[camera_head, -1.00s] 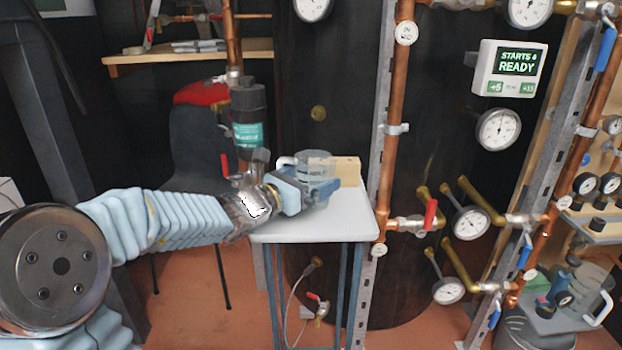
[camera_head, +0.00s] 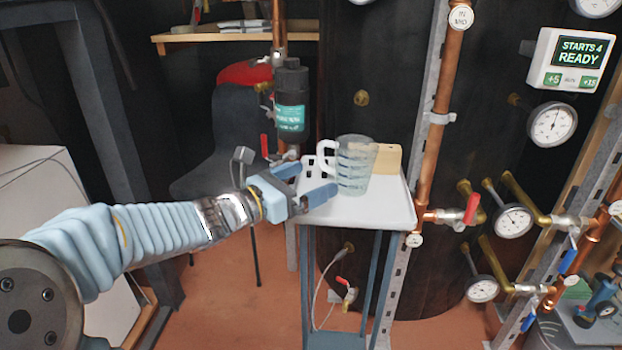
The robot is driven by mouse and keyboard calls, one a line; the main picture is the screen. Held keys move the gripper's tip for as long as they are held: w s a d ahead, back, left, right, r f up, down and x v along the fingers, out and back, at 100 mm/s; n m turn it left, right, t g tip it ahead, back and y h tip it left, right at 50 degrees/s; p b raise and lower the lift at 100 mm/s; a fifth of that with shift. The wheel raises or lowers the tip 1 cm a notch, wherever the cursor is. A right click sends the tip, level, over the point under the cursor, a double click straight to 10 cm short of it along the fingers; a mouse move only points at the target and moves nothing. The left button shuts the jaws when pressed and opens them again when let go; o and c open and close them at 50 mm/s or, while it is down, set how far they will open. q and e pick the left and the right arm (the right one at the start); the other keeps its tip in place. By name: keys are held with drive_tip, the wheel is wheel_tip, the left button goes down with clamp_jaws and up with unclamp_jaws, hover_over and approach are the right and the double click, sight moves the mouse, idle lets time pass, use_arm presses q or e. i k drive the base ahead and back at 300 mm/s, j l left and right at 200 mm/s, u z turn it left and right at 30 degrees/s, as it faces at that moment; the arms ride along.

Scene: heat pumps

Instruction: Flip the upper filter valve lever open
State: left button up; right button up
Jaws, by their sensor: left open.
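The filter (camera_head: 291,100) is a black cylinder with a teal label, upright on a copper pipe left of the tank. A red lever (camera_head: 264,146) stands at the valve just below it, pointing up. Near the filter's upper left is a small valve part (camera_head: 267,92) with red on it; it is too small and cluttered to tell its lever's position. My left gripper (camera_head: 305,183) is open and empty, below and in front of the filter at the table's left edge, apart from the levers. My right gripper is not in view.
A clear measuring jug (camera_head: 354,168) and a wooden block (camera_head: 387,158) stand on the small white table (camera_head: 380,208), close to my left fingers. A dark chair (camera_head: 215,140) is behind the arm. A copper pipe (camera_head: 437,130) rises at the table's right.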

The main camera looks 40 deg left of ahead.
sight(251, 63)
drive_tip(key=u, duration=1.5)
